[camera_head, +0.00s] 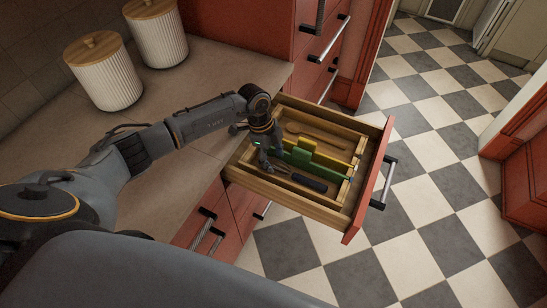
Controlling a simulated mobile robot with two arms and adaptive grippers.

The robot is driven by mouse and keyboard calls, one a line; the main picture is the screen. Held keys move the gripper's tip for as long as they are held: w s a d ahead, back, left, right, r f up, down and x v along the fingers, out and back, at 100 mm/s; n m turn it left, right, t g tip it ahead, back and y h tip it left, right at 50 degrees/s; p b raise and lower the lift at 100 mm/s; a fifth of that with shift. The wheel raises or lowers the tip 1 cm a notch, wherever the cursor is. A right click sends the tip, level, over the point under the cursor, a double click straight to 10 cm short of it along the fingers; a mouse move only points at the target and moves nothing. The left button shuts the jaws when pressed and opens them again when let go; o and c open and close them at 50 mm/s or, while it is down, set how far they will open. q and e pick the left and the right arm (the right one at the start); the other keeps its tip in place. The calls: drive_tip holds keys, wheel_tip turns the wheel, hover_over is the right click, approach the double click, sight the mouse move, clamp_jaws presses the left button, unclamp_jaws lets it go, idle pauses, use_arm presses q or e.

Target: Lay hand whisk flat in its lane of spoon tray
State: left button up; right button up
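The hand whisk (309,183) lies in the near lane of the wooden spoon tray (271,187) inside the pulled-out drawer. Its dark handle points right, and its thin wire end is at the left, partly hidden by my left gripper (266,166). The gripper points down into the tray's left end, at or just above the wires. I cannot tell whether its fingers touch the whisk or how far apart they are. A wooden spoon (315,136) lies in the far lane. Green and yellow pieces (302,153) stand between these lanes. My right gripper is not in view.
The red-fronted drawer (372,180) juts out over the checkered floor, with a metal handle (384,183) on its front. Two ribbed white canisters (104,78) with wooden lids stand on the counter (200,85). Red cabinets rise behind the drawer. The floor at right is clear.

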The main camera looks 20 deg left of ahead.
use_arm(q)
drive_tip(key=shift+s+d+f, duration=0.15)
drive_tip(key=shift+s+f, duration=0.15)
drive_tip(key=shift+f, duration=0.05)
drive_tip(key=v, duration=1.2)
drive_tip(key=shift+w+r, duration=0.3)
drive_tip(key=shift+r, duration=0.1)
